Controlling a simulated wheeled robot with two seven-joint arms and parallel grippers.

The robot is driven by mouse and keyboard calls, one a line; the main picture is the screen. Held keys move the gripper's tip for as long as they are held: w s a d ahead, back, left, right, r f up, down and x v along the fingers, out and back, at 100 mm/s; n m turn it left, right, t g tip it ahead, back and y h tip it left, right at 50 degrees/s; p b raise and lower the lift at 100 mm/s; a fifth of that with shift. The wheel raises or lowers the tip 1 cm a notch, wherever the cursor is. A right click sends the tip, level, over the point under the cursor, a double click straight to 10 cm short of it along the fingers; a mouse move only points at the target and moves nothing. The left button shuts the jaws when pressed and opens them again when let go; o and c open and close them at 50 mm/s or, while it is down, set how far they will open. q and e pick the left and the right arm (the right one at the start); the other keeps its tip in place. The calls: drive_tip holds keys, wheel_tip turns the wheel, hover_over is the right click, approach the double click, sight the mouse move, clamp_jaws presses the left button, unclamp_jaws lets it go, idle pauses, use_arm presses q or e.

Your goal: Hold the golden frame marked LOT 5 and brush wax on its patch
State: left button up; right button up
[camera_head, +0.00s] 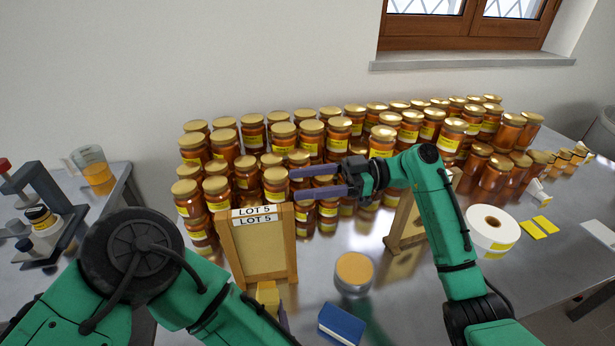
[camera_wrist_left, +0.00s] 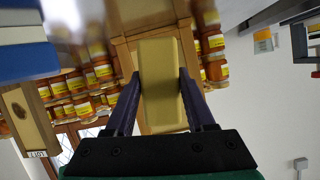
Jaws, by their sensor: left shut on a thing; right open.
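The golden wooden frame (camera_head: 262,247) stands upright on the metal table, with two "LOT 5" labels along its top. A yellow block (camera_head: 267,296) sits at its lower front; I cannot tell whether it is part of the frame. My left gripper (camera_wrist_left: 160,80) is shut on this block, one finger on each side; the block (camera_wrist_left: 160,105) fills the gap in the left wrist view. My right gripper (camera_head: 318,184) is open and empty, above and right of the frame, before the jars. A round pot with an amber top (camera_head: 354,270) stands right of the frame. No brush is recognisable.
Rows of honey jars (camera_head: 284,135) crowd the table behind the frame. A second wooden frame (camera_head: 405,222) stands to the right, partly behind my right arm. A blue block (camera_head: 341,325) lies at the front. A white roll (camera_head: 491,226) and yellow cards (camera_head: 533,229) lie further right.

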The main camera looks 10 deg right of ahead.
approach(272, 213)
drive_tip(key=w+a+f, duration=0.1)
drive_tip(key=a, duration=0.9)
drive_tip(key=shift+w+f, duration=0.15)
drive_tip(key=shift+w, duration=0.2)
clamp_jaws()
unclamp_jaws()
drive_tip(key=d, duration=0.7)
drive_tip(key=shift+s+d, duration=0.2)
drive_tip(key=shift+d, duration=0.15)
